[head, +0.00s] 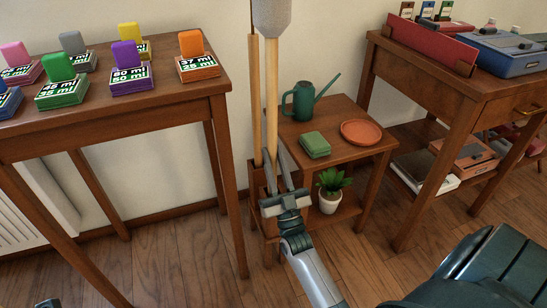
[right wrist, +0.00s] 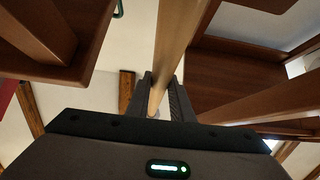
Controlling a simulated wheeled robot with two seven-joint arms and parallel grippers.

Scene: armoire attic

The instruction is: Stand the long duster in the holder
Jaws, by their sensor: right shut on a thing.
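The long duster has a grey head (head: 271,16), cut off by the top edge of the head view, and a pale wooden handle (head: 272,95). It stands nearly upright. My right gripper (head: 284,178) is shut on the lower handle. The right wrist view also shows the handle (right wrist: 177,40) between the fingers. A narrow wooden box, seemingly the holder (head: 256,188), stands behind and left of the gripper, beside the small table. The gripper partly hides it, and I cannot tell whether the handle's lower end is inside. A small dark part at the bottom left edge may be my left gripper.
A second thin wooden upright (head: 255,105) stands just left of the handle. The small table (head: 345,112) bears a watering can (head: 305,101), a green box (head: 315,145) and a terracotta saucer (head: 361,132). The left table (head: 150,107) holds several coloured blocks. A desk (head: 455,85) stands right.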

